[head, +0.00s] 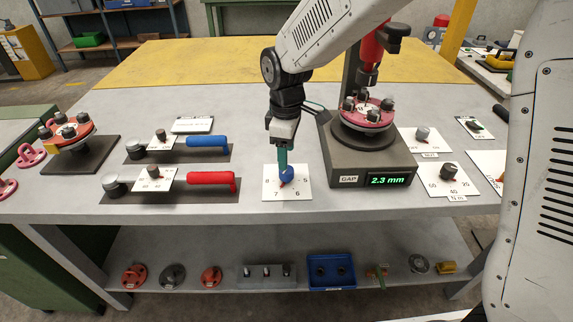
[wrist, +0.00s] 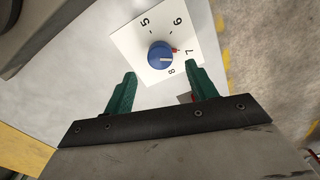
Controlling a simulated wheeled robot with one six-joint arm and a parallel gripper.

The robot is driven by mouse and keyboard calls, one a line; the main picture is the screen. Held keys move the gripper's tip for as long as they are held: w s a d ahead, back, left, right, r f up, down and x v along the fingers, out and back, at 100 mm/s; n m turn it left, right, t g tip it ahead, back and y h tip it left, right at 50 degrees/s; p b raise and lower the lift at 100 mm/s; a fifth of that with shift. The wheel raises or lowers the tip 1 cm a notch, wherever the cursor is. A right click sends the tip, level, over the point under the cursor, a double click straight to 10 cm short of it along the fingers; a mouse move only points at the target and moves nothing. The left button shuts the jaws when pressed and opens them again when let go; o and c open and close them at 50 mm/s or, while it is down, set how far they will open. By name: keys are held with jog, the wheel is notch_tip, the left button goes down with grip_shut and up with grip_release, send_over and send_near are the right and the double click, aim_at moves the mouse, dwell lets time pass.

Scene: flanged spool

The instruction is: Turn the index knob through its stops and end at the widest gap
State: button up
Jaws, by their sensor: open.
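The blue index knob (head: 287,174) stands on a white dial plate (head: 270,185) near the table's front edge. My gripper (head: 283,160) is over the knob from behind. In the wrist view its green fingers (wrist: 160,73) are open and apart, with the knob just beyond the tips and nothing held. The gap display (head: 388,181) on the dark spool stand (head: 350,160) reads 2.3 mm. A pink flanged spool part (head: 362,125) sits on the stand.
Blue-handled (head: 207,142) and red-handled (head: 210,178) tools lie on dark mats at left. A red flanged part (head: 66,131) stands at far left. The spool stand is close on the knob's right, with a black knob plate (head: 449,172) beyond. Table around the dial's left is clear.

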aim_at(286, 175)
notch_tip(286, 175, down, 5)
dwell(0.3)
jog(key=c, duration=1)
jog(key=shift+m, duration=0.3)
jog(key=m, duration=0.5)
jog(key=shift+m, duration=0.3)
jog(key=m, duration=0.5)
jog(key=shift+m, duration=0.3)
